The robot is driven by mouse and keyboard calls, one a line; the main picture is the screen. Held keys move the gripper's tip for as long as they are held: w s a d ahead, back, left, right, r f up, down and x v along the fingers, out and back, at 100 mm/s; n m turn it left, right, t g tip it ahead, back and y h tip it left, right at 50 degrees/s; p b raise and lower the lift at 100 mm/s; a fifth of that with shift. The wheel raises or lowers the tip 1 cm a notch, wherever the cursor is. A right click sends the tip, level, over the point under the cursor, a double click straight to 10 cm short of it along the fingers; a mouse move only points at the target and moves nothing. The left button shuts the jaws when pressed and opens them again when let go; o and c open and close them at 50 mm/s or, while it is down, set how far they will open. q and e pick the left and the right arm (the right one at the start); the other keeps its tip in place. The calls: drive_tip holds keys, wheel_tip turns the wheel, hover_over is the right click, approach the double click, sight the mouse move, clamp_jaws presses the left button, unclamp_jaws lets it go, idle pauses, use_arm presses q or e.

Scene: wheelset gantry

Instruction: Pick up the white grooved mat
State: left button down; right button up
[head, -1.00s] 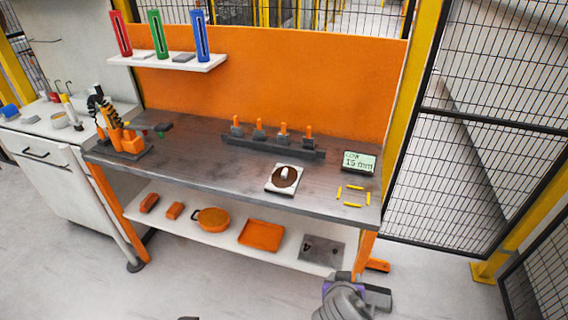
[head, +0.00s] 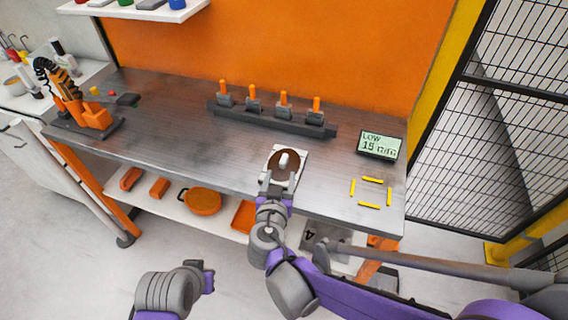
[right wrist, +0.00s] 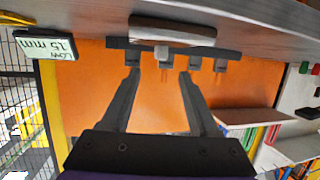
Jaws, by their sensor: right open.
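A white square mat (head: 298,159) lies on the workbench, with a round brown disc (head: 274,160) and a small white piece (head: 284,161) on top. Its grooves cannot be made out. My right gripper (head: 277,182) is open at the mat's near edge and hides part of it. In the right wrist view the open fingers (right wrist: 160,75) point toward the mat (right wrist: 172,29), seen edge-on, with a gap between; nothing is between them. My left gripper (head: 205,278) is low at the bottom of the head view, clear of the bench; its jaws cannot be judged.
A dark rack (head: 270,119) with several orange-handled pieces stands behind the mat. A display (head: 380,145) reading "LOW 15 mm" and yellow corner marks (head: 373,180) are to the right. An orange tool stand (head: 90,117) is at the left.

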sight(284, 159)
drive_tip(key=x, duration=0.7)
drive_tip(key=shift+w+r, duration=0.15)
drive_tip(key=shift+w, duration=0.1)
clamp_jaws()
